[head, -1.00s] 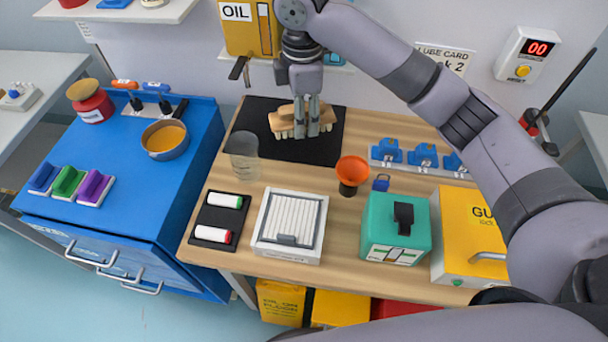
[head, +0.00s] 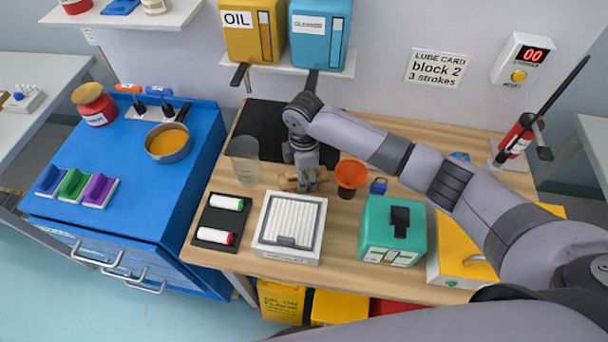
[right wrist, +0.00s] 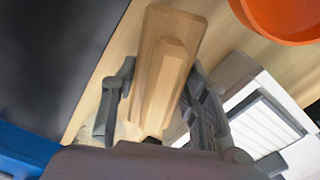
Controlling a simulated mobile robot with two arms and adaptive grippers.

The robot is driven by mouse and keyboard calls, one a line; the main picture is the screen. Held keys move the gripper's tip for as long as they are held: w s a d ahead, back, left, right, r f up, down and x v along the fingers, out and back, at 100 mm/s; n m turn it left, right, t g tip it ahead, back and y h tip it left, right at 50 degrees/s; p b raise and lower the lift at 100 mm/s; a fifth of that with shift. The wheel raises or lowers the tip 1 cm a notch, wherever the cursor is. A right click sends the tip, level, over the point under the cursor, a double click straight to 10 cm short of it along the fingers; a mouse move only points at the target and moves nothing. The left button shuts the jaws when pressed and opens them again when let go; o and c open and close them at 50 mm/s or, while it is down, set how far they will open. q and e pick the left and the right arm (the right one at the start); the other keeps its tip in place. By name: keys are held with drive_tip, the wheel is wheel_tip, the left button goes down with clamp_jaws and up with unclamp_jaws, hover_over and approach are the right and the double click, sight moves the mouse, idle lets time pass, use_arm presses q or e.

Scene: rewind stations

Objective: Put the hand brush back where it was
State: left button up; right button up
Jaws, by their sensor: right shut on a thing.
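The hand brush (head: 289,184) has a pale wooden body. In the head view it is mostly hidden under my right gripper (head: 304,184), between the black mat (head: 262,130) and the white slatted box. In the right wrist view the brush (right wrist: 165,65) lies between the two fingers of my right gripper (right wrist: 160,118), which is shut on it. Some pale bristles show beside the left finger. I cannot tell whether the brush touches the wooden tabletop. My left gripper is not in view.
The orange funnel (head: 350,176) stands close right of the brush, the clear beaker (head: 243,160) to the left. The white slatted box (head: 290,228) is just in front. A green box (head: 391,230) stands at the right. The mat is bare where visible.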

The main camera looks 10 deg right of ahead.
drive_tip(key=shift+f, duration=0.5)
drive_tip(key=shift+f, duration=0.1)
drive_tip(key=o, duration=1.1)
wheel_tip(320, 180, up, 12)
drive_tip(key=shift+r+b, duration=0.15)
drive_tip(key=shift+b, duration=0.8)
